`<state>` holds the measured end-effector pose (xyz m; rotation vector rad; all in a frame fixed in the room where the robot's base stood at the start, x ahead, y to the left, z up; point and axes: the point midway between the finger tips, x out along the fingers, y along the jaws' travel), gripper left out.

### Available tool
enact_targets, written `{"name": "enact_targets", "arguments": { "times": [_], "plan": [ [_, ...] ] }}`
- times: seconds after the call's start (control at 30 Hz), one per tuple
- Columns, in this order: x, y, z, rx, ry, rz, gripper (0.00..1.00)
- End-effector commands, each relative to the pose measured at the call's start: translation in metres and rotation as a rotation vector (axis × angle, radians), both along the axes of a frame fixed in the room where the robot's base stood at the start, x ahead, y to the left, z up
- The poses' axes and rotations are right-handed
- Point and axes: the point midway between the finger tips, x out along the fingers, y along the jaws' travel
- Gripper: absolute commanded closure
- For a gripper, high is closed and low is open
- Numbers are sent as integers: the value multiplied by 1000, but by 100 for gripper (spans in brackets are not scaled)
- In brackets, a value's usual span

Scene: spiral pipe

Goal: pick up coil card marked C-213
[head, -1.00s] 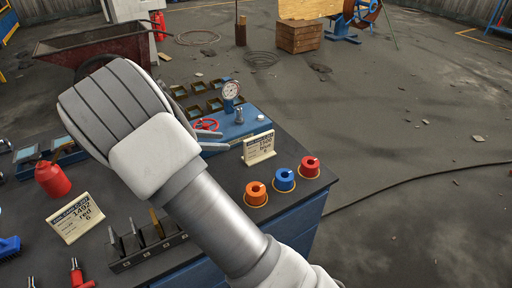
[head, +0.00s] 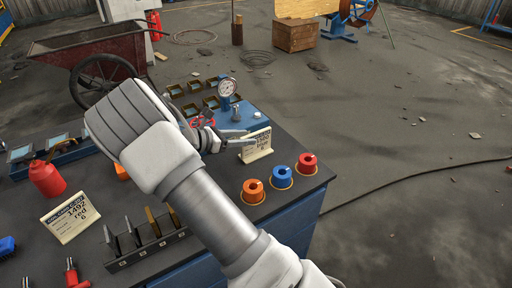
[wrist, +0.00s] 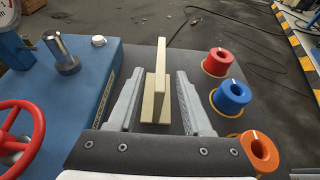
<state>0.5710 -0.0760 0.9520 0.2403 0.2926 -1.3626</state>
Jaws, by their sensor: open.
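A cream card (head: 257,146) with a dark header and large printing stands upright on the dark bench, near its right end, in the head view. Its coil number is too small to read surely. In the wrist view the same card (wrist: 162,72) shows edge-on, with its base between the two grey fingers. My gripper (wrist: 158,82) is open around it, with a gap on each side. In the head view my gripper (head: 236,138) is at the card, partly hidden by my wrist.
Orange (head: 253,191), blue (head: 281,177) and red (head: 307,163) spools stand right of the card. A blue block with a gauge (head: 227,88) and a red handwheel (wrist: 17,137) is close on the left. Slotted dark plates (head: 145,240) stand in front.

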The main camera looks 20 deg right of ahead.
Motion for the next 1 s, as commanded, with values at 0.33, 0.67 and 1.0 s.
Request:
{"name": "enact_targets", "arguments": {
  "times": [0.33,0.67,1.0],
  "plan": [
    [6,-35,-20,-1,0,-3,50],
    [9,-46,-23,1,-1,0,50],
    [9,-46,-23,1,-1,0,100]
  ]
}}
